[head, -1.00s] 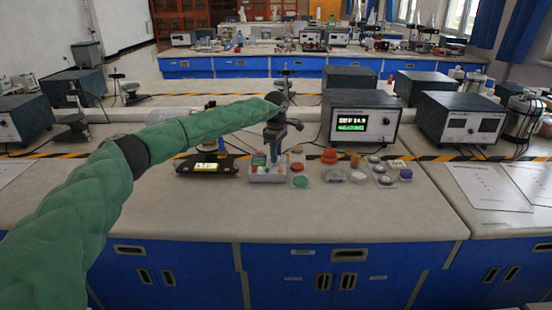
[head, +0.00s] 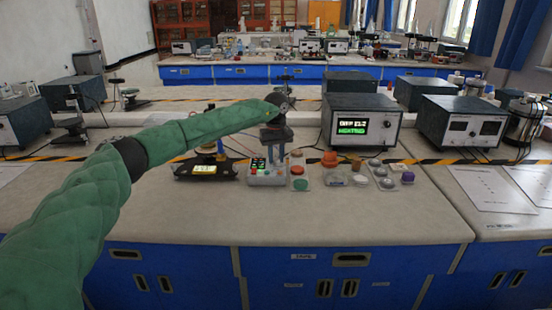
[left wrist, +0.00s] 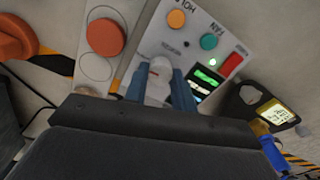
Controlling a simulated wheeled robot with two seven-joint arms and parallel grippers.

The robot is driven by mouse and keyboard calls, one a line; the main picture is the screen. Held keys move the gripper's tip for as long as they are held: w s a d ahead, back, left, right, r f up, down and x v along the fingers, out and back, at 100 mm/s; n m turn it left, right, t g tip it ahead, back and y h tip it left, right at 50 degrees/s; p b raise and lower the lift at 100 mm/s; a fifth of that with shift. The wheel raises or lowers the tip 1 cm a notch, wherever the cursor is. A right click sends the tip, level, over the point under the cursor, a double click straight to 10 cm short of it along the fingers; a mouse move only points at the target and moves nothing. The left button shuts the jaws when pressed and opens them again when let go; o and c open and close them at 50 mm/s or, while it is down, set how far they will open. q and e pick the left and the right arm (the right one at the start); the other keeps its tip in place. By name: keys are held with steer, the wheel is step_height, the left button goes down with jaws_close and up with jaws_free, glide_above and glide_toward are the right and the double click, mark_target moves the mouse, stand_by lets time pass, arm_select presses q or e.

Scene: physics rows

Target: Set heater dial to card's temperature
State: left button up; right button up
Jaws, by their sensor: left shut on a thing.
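The control box (head: 267,178) is pale grey, with buttons and a small lit display, on the near bench. In the left wrist view its face (left wrist: 180,40) shows orange and teal buttons, a red switch, and HOLD and FAN lettering. The heater dial (left wrist: 158,70) is a pale knob on that face. My left gripper (head: 275,157) reaches down over the box. Its blue fingers (left wrist: 159,90) are shut on the dial, one on each side, hiding part of it. A screen unit (head: 361,126) behind reads HEATING in green; its upper line is blurred. My right gripper is not in view.
A black device (head: 204,169) with a lit yellow panel stands left of the box; its text is too small to read. Trays with round red, green and grey pieces (head: 300,178) stand close on the right. The bench front (head: 250,220) is clear.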

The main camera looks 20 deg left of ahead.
mark_target(276, 159)
arm_select(q)
steer(key=shift+w+a+r+m, duration=0.1)
steer(key=shift+r+m, duration=0.05)
steer(key=shift+m, duration=0.55)
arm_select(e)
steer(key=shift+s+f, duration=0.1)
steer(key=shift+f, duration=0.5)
arm_select(q)
steer(key=o, duration=1)
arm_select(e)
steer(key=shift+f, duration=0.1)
arm_select(q)
steer(key=shift+r, duration=0.35)
step_height(276, 159, up, 6)
steer(key=shift+f+b, duration=0.1)
steer(key=shift+b, duration=0.3)
steer(key=shift+r, duration=0.55)
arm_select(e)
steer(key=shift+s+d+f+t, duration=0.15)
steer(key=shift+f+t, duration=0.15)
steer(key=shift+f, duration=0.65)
